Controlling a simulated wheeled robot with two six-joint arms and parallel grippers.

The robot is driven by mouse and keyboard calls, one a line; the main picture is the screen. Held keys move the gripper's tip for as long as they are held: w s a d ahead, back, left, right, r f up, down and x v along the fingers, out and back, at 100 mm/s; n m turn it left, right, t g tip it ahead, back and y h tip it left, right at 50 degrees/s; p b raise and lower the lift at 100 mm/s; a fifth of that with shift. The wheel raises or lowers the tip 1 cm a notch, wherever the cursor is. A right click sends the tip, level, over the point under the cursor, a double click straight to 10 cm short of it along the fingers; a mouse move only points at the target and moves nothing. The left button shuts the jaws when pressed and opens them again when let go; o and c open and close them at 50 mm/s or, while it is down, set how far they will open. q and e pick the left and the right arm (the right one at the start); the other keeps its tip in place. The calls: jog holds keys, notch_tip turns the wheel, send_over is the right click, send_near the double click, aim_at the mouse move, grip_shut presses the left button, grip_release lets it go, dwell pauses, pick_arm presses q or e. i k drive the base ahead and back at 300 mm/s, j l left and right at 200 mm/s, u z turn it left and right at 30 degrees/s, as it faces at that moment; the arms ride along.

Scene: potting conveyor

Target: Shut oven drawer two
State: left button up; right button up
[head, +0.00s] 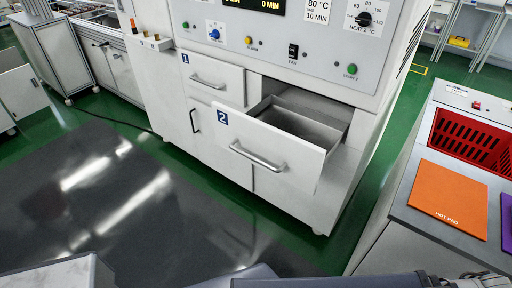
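The white oven (348,200) stands in the middle of the head view. Its drawer two (272,148) is pulled out, with a white front, a blue "2" label and a silver bar handle (258,156). The grey inside of the drawer shows and looks empty. Drawer one (213,77), to the left, is shut flush. Neither gripper can be made out. Parts of my own body cross the bottom edge, well below the drawer, and nothing touches the drawer.
At right is a grey-topped bench (411,218) with an orange hot pad (449,198) and a red basket (472,139). A dark floor area (110,215) lies clear in front of the oven. Green floor (350,238) shows between oven and bench.

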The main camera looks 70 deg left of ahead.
aim_at(293, 142)
jog(key=i+j+u, duration=0.1)
jog(key=u, duration=1.8)
jog(key=i+l+u, duration=0.1)
jog(key=u, duration=0.3)
jog(key=i+u, duration=0.1)
jog(key=u, duration=0.25)
jog(key=l+z, duration=0.1)
jog(key=z, duration=0.15)
jog(key=k, duration=0.05)
